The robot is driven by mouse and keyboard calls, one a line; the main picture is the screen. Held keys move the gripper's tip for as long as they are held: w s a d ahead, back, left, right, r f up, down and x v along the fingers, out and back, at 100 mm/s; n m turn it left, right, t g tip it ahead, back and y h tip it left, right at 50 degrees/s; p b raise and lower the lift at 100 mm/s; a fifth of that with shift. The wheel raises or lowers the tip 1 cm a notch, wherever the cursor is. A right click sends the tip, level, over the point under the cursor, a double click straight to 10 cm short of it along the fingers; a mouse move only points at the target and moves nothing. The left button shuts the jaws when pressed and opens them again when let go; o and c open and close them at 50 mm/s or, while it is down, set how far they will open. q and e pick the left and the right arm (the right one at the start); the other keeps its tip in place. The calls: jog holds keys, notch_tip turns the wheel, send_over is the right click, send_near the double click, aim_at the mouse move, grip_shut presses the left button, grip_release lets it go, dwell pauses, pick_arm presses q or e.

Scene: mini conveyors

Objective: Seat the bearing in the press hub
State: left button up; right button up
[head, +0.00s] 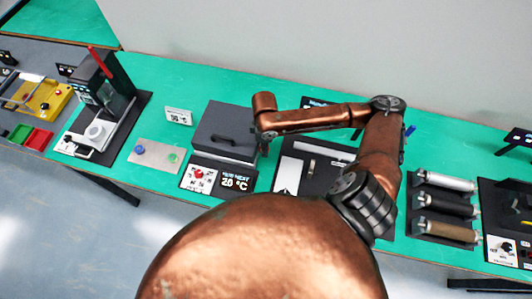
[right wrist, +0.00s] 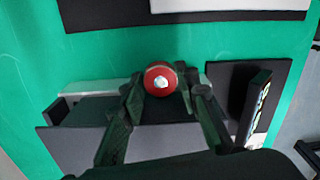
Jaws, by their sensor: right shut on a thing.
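My right gripper (right wrist: 160,88) is shut on a small round red piece (right wrist: 160,77) with a pale centre, held between the fingertips in the right wrist view. I cannot tell for certain that this piece is the bearing. In the head view my right gripper (head: 265,147) shows only as a small dark shape by the right edge of a dark grey box, and its grip is hidden there. The press (head: 112,92), dark with a raised red lever, stands at the left. A pale round part (head: 95,131), apparently the hub, sits on its base. My left gripper is not in view.
The dark grey box (head: 225,128) has a handle on top and a 20 °C display (head: 235,181) in front. A metal plate (head: 155,153) with blue and green knobs lies between box and press. A rack of rollers (head: 443,205) stands right. Green table (head: 190,80) is clear behind.

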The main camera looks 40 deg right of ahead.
jog(key=shift+s+d+f, duration=0.1)
jog(key=shift+s+f, duration=0.5)
jog(key=shift+f, duration=0.3)
jog(key=f, duration=0.3)
jog(key=shift+w+f+b, duration=0.3)
jog(key=shift+w, duration=0.05)
jog(key=shift+s+r, duration=0.15)
jog(key=shift+s, duration=0.05)
jog(key=o, duration=0.8)
jog(key=shift+w+f, duration=0.1)
jog(key=shift+f, duration=0.1)
jog(key=o, duration=0.4)
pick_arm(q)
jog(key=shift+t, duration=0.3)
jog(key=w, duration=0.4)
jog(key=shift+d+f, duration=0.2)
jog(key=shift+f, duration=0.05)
pick_arm(e)
jog(key=shift+r, duration=0.15)
